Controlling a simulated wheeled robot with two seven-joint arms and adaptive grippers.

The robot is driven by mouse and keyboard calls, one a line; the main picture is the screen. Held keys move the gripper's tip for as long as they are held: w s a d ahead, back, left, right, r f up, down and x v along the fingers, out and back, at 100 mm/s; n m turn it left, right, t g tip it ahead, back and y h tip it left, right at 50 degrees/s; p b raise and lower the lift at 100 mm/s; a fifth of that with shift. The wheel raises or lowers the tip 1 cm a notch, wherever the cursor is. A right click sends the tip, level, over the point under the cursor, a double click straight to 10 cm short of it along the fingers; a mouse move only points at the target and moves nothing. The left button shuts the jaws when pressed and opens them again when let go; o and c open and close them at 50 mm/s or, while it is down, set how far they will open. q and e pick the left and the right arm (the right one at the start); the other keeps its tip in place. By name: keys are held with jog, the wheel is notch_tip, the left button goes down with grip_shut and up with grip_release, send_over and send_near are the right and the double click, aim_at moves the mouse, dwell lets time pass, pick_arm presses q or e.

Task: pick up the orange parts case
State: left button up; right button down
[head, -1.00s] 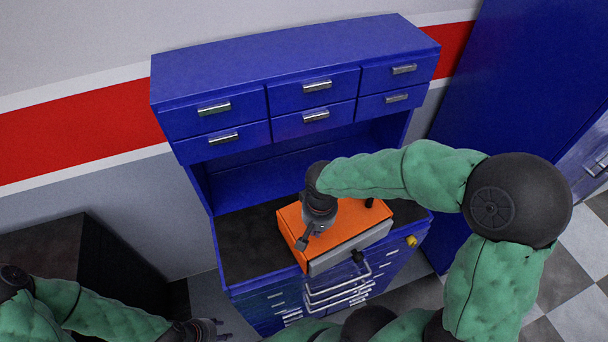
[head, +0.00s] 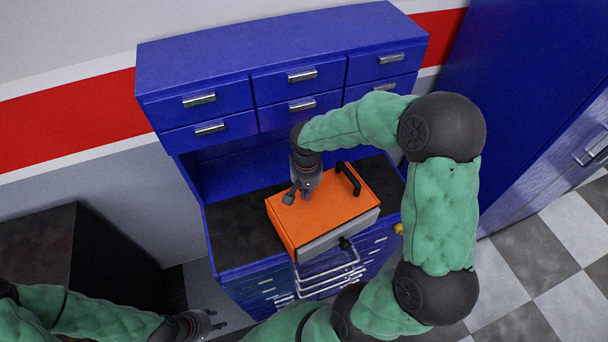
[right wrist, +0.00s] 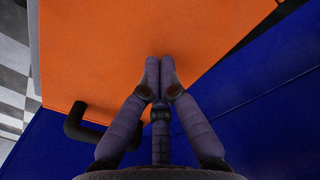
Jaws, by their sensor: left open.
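The orange parts case (head: 335,208) lies on the dark worktop of the blue bench, with a grey front side. Its black handle (head: 349,179) stands on the top, near the right end. My right gripper (head: 298,196) is over the left part of the orange top, away from the handle. In the right wrist view the fingers (right wrist: 160,62) point at the bare orange top (right wrist: 110,45), and the handle (right wrist: 85,130) is at lower left. I cannot tell whether they touch the top. My left gripper (head: 216,320) is open and empty, low in front of the bench.
The blue bench (head: 232,256) has an upper row of drawers (head: 300,88) overhanging the back of the worktop. Silver drawer handles (head: 330,277) stick out at the front. A blue cabinet (head: 525,130) stands right, a dark box (head: 75,245) left. Some worktop left of the case is clear.

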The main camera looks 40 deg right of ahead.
jog(key=w+d+p, duration=0.1)
jog(key=w+d, duration=0.5)
jog(key=w, duration=0.2)
jog(key=f, duration=0.5)
jog(key=shift+w+a, duration=0.15)
jog(key=shift+w, duration=0.05)
jog(key=shift+s+a, duration=0.35)
jog(key=shift+s, duration=0.1)
jog(key=shift+s+a+f, duration=0.1)
jog(key=shift+s+a, duration=0.35)
jog(key=shift+s, duration=0.25)
jog(key=shift+s+a, duration=0.15)
jog(key=shift+s, duration=0.05)
jog(key=shift+w, duration=0.1)
